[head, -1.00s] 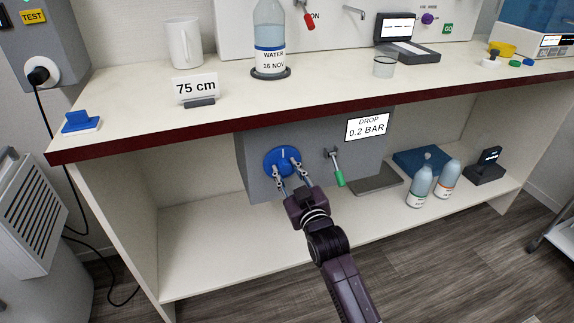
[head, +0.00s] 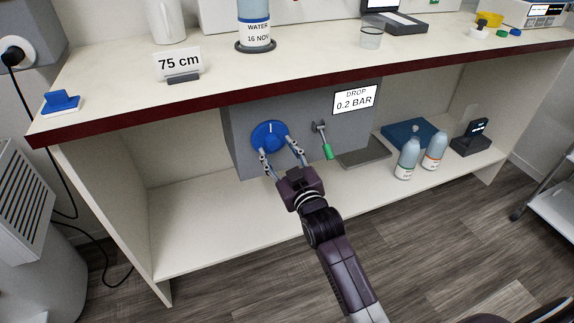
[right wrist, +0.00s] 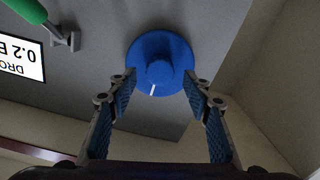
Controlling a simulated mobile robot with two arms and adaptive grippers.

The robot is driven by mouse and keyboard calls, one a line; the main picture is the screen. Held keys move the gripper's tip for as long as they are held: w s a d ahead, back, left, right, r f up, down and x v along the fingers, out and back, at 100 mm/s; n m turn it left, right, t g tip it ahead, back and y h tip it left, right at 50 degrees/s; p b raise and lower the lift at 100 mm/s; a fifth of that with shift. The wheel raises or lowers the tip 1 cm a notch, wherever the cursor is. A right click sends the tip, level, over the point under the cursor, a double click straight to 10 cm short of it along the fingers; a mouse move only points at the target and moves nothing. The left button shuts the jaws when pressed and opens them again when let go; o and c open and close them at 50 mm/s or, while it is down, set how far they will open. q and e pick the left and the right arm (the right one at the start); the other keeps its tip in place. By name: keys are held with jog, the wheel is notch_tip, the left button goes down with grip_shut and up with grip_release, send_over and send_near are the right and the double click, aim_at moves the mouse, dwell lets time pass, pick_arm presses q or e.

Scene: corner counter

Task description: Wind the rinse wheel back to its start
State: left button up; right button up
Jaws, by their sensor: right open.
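The rinse wheel (head: 269,134) is a round blue knob on the front of a grey box (head: 237,150) under the counter. Its white mark points up in the head view. My right gripper (head: 279,149) is open and empty just in front of the wheel's lower part. In the right wrist view the wheel (right wrist: 160,48) shows its hub and white mark beyond the two fingertips (right wrist: 161,80), which look clear of it. My left gripper is not in view.
A green-handled lever (head: 326,146) sticks out right of the wheel, below a label reading DROP 0.2 BAR (head: 355,99). Two bottles (head: 407,160) and a blue tray (head: 402,131) stand farther right on the lower shelf. The counter's dark red edge (head: 200,116) overhangs above.

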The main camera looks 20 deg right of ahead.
jog(key=s, duration=0.9)
jog(key=shift+s+d, duration=0.15)
jog(key=shift+s, duration=0.1)
